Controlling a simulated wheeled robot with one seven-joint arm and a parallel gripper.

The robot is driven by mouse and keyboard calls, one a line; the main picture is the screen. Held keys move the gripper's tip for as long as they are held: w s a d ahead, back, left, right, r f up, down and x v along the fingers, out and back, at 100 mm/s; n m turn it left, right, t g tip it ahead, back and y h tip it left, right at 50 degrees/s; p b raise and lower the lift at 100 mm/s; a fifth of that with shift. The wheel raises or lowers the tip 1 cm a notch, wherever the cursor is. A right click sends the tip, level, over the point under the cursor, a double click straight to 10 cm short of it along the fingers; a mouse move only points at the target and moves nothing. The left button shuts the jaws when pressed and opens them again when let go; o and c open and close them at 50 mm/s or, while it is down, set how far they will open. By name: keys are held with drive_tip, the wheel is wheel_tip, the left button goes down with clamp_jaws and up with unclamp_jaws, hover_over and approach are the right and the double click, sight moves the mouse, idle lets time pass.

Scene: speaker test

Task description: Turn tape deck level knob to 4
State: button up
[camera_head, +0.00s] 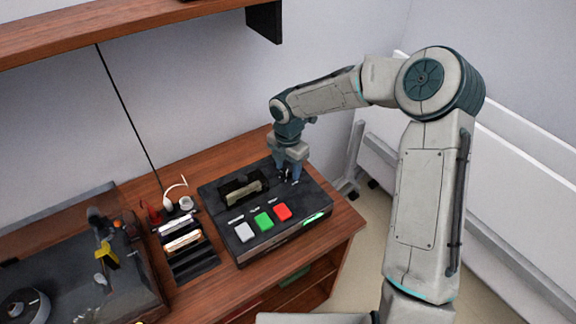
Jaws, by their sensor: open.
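The tape deck (248,255) is a black box on the wooden desk, with a tilted cassette slot at its upper left. White, green and red buttons line its front, and a green light glows at its right front. My gripper (291,178) is open and points down over the deck's upper right, right of the cassette slot. The level knob cannot be made out; my gripper covers that part of the deck. I cannot tell whether the fingers touch anything.
A rack of cassettes (181,238) stands left of the deck. A turntable-like unit (75,265) is at the far left. A wooden shelf (120,25) hangs above. White panels (520,190) stand at the right. The desk's right front corner (345,232) is clear.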

drive_tip(key=c, duration=1)
drive_tip(key=shift+m, duration=0.3)
drive_tip(key=m+b, duration=0.1)
drive_tip(key=m, duration=0.3)
drive_tip(key=shift+m, duration=0.3)
drive_tip(key=m+b, duration=0.2)
drive_tip(key=m, duration=0.3)
drive_tip(key=shift+m, duration=0.3)
drive_tip(key=m+b, duration=0.2)
drive_tip(key=m, duration=0.3)
drive_tip(key=shift+a, duration=0.1)
drive_tip(key=m+b, duration=0.1)
drive_tip(key=m, duration=0.4)
drive_tip(key=shift+m+b, duration=0.3)
drive_tip(key=shift+b, duration=0.05)
